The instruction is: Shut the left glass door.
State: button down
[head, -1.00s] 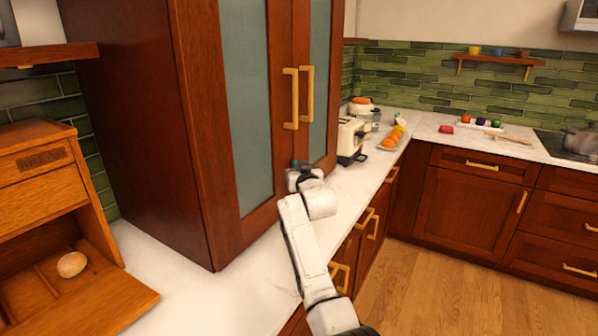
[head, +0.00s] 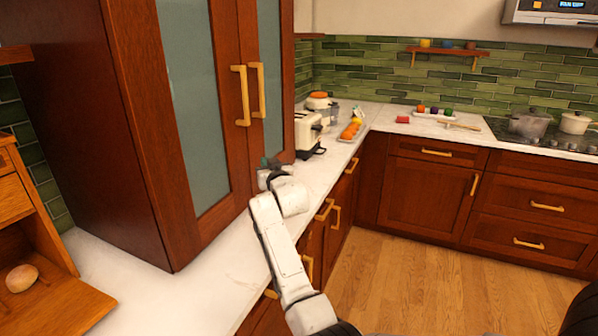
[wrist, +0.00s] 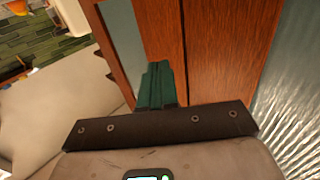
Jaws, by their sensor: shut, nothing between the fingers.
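The left glass door (head: 190,90) is a reddish wood frame around a frosted pane on the tall cabinet. It looks flush, or nearly flush, with the right glass door (head: 270,80); a small gap would be hard to see. Its gold handle (head: 242,96) stands beside the right door's handle (head: 258,90). My gripper (head: 268,163) is low at the cabinet front, near the bottom of the doors' meeting edge. In the wrist view its green fingers (wrist: 155,85) are together and empty, in front of the wood frame beside a dark seam. I cannot tell whether they touch it.
The white counter (head: 190,297) runs below the cabinet. A toaster (head: 308,132) and a tray of orange food (head: 350,132) stand beyond it. A wooden bread box (head: 50,300) is at the lower left. The wooden floor (head: 420,275) at the right is clear.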

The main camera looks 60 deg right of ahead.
jog(key=s+b, duration=0.1)
jog(key=s, duration=0.8)
jog(key=shift+d+f, duration=0.15)
jog(key=shift+f, duration=0.05)
